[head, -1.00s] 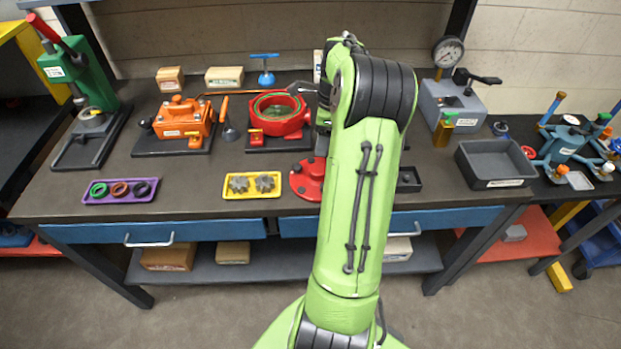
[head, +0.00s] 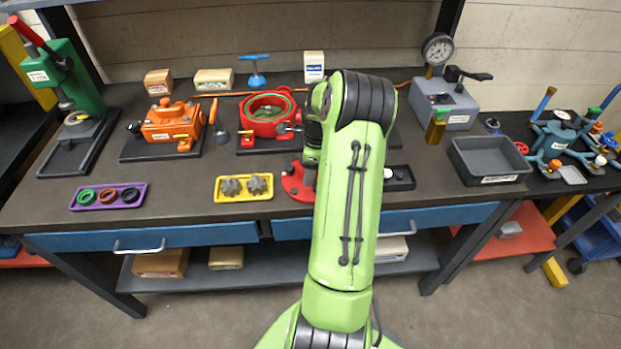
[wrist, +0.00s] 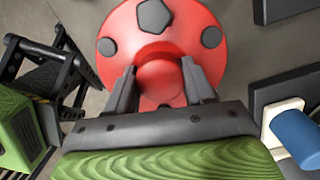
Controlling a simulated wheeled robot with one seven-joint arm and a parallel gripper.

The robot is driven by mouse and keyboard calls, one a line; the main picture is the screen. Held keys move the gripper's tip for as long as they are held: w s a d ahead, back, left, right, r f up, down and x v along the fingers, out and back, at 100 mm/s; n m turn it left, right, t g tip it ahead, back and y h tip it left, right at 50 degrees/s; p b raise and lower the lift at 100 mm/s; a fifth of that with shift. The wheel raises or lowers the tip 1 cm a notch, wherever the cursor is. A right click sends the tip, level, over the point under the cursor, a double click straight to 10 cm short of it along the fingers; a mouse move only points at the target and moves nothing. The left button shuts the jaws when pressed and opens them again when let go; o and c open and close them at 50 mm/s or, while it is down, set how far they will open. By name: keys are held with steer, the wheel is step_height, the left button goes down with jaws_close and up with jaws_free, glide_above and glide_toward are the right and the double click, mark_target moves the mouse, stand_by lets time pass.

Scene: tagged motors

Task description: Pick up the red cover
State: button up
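The red cover (head: 296,183) lies on the dark bench top near its front edge, partly hidden behind my green arm in the head view. In the wrist view the red cover (wrist: 184,20) is a round red disc with a black pentagon and dark round spots. My gripper (wrist: 158,68) is over it, fingers apart, one on each side of a rounded red part of the cover. I cannot tell whether the fingers touch it. In the head view my gripper is hidden behind the arm.
A red round housing (head: 268,115) with a green ring stands behind the cover. A yellow tray (head: 244,196) with grey gears lies to its left, a small black tray (head: 399,178) to its right. A larger grey bin (head: 488,160) stands further right. A purple tray (head: 108,206) is far left.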

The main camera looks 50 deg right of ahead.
jaws_close()
